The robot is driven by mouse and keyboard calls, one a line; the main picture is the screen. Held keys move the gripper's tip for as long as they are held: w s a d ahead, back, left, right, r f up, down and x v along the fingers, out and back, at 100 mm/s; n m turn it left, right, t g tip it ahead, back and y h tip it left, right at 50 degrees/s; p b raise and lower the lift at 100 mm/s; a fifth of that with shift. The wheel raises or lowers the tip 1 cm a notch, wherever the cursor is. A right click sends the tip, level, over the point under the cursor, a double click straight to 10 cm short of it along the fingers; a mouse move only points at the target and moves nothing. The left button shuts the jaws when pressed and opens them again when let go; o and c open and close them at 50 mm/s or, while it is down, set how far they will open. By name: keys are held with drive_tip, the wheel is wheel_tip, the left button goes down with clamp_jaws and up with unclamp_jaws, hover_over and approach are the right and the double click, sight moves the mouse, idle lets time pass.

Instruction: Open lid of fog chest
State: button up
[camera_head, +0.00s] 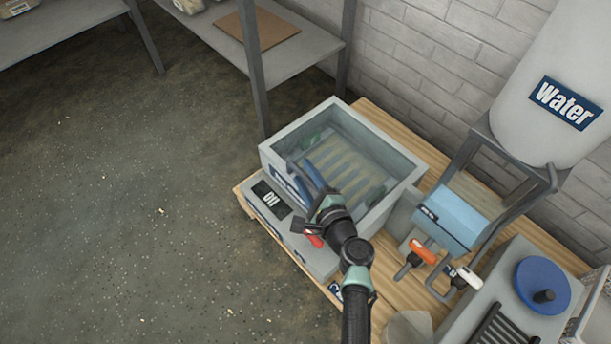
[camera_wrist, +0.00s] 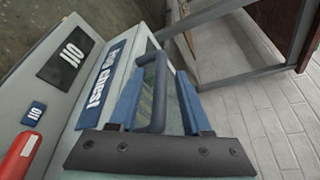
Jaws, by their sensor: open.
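The fog chest (camera_head: 392,203) is a grey box with a see-through top, with slats visible inside. Its clear lid (camera_head: 352,150) looks shut. In the wrist view, the chest's front (camera_wrist: 100,90) carries a blue "Fog Chest" label, and a grey bar handle (camera_wrist: 157,92) stands out from it. My gripper (camera_wrist: 161,75) is open, its two blue fingers on either side of the handle. I cannot tell whether either finger touches it. In the head view, my gripper (camera_head: 308,183) is at the chest's front edge and partly hides the label and handle.
A control box (camera_head: 322,262) with a dark display and red lever (camera_wrist: 18,155) sits before the chest. A water tank (camera_head: 545,85) on a stand, a blue box (camera_head: 452,222) and orange- and white-handled valves are right. A shelf frame (camera_head: 258,75) stands behind. The left floor is clear.

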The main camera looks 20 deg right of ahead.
clamp_jaws()
idle(1.3)
